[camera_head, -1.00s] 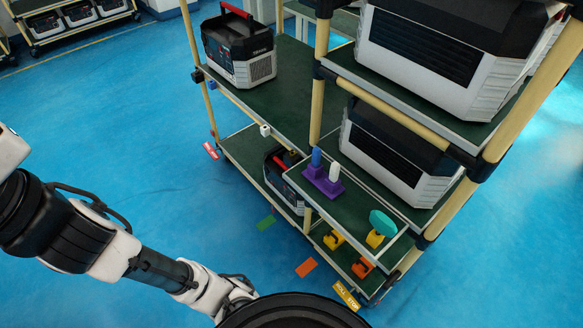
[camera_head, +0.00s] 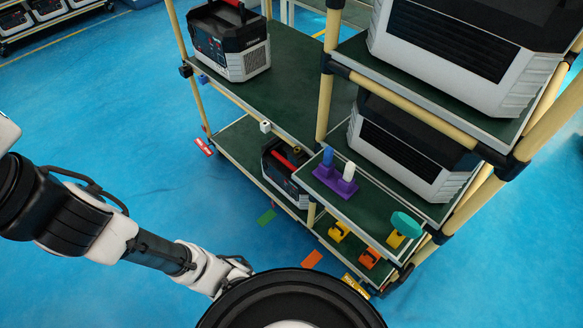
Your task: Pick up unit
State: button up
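Several black-and-white units with dark grilles stand on a rack with green shelves (camera_head: 290,80). A smaller unit (camera_head: 230,42) with a red handle stands on the upper left shelf. Another red-handled unit (camera_head: 279,168) sits on the lower shelf, partly hidden by the shelf edge and post. A large unit (camera_head: 470,50) is on the upper right shelf, cut off by the frame. A further large unit (camera_head: 405,148) sits below it. The frames do not tell which unit is meant. My arm reaches in from the left; its gripper is hidden behind the round black part of my body at the bottom.
A small shelf holds a purple holder (camera_head: 335,182) with blue and white pegs, and a teal disc (camera_head: 406,224) on a yellow base. Yellow and orange pieces lie below. Rack posts stand between shelves. Blue floor left of the rack is open.

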aim_at(238, 52)
jog(key=i+j, duration=0.2)
jog(key=j, duration=0.2)
jog(key=i+j, duration=0.2)
jog(key=j, duration=0.2)
jog(key=i+j, duration=0.2)
jog(key=j, duration=0.15)
jog(key=i+j+u, duration=0.1)
jog(key=j, duration=0.3)
jog(key=i+j, duration=0.55)
jog(key=j, duration=0.2)
jog(key=i+j, duration=0.2)
jog(key=i, duration=0.2)
jog(key=i+j, duration=0.25)
jog(key=i, duration=0.15)
jog(key=u, duration=0.05)
